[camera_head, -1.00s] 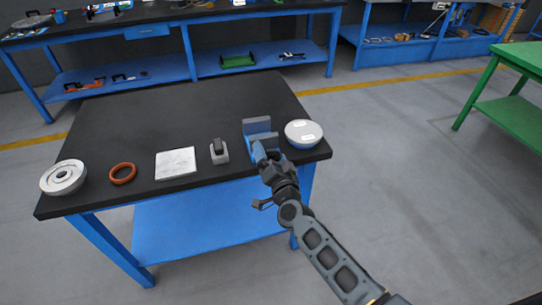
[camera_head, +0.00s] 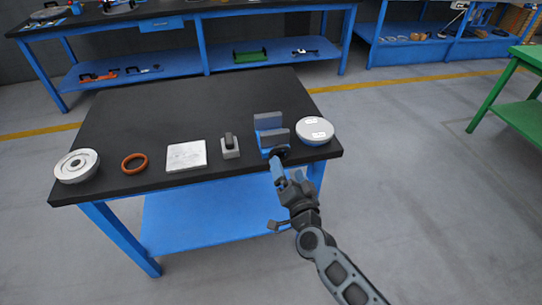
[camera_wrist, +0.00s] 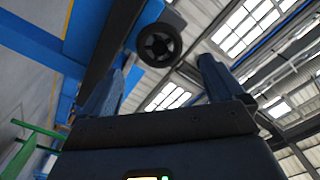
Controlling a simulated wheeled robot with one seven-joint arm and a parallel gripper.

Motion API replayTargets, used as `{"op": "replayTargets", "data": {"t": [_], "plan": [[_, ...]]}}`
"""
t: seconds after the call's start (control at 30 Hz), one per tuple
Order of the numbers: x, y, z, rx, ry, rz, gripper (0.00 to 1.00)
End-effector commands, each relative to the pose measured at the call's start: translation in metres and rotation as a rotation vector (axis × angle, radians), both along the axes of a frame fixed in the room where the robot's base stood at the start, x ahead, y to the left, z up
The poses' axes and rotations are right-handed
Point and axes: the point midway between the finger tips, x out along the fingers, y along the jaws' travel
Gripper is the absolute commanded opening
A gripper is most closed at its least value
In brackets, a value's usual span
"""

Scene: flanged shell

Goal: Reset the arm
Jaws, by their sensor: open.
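My arm reaches in from the lower right of the head view. My gripper (camera_head: 288,178) is just off the front edge of the black-topped table (camera_head: 190,110), in front of the blue vise with grey jaws (camera_head: 271,122). In the wrist view my gripper (camera_wrist: 165,85) has its two fingers wide apart with nothing held between them. A round dark knob (camera_wrist: 158,45), apparently the vise's, shows beyond the fingers. I cannot tell the exact gap between the fingertips and the vise.
Along the table's front lie a grey flanged disc (camera_head: 77,166), an orange ring (camera_head: 134,162), a pale square plate (camera_head: 186,155), a small grey block part (camera_head: 229,147) and a round white-grey shell (camera_head: 314,131). Open floor (camera_head: 430,190) lies to the right.

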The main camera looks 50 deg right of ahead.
Motion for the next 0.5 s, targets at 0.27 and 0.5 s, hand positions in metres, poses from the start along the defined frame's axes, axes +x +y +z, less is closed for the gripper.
{"op": "replayTargets", "data": {"t": [0.27, 0.5], "plan": [[0.000, 0.001, 0.000, -0.001, 0.001, 0.001, 0.95], [-0.041, 0.040, -0.001, -0.061, 0.060, 0.075, 0.95]]}}
